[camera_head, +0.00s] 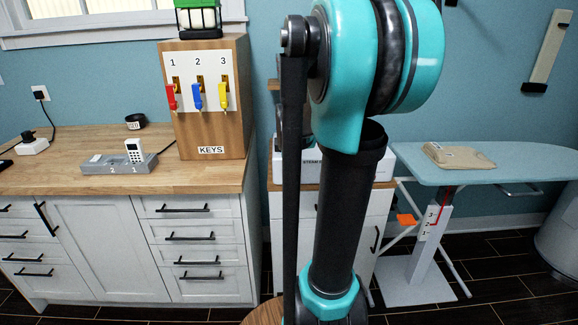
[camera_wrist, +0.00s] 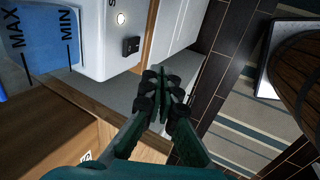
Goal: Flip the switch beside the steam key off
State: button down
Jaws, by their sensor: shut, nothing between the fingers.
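A white appliance (camera_wrist: 97,45) fills the upper left of the wrist view, with a small black switch-like part (camera_wrist: 131,46) and a round lit spot (camera_wrist: 121,18) on its face. Part of a letter shows at the top edge. I cannot make out a key beside the switch.
A blue tank marked MAX and MIN (camera_wrist: 43,48) adjoins the appliance. In the head view, a wooden key cabinet (camera_head: 241,95) holds red, blue and yellow keys. An ironing board (camera_head: 500,163) stands right. Dark tiled floor (camera_head: 490,275) lies open in front.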

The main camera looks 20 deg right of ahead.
aim_at(288, 176)
jog(key=w+d+f, duration=0.2)
jog(key=w+f, duration=0.3)
jog(key=w, duration=0.1)
jog(key=shift+w+f, duration=0.25)
jog(key=shift+f, duration=0.1)
jog(key=shift+w+d+r, duration=0.15)
jog(key=shift+w, duration=0.3)
jog(key=shift+r, duration=0.1)
jog(key=shift+r, duration=0.7)
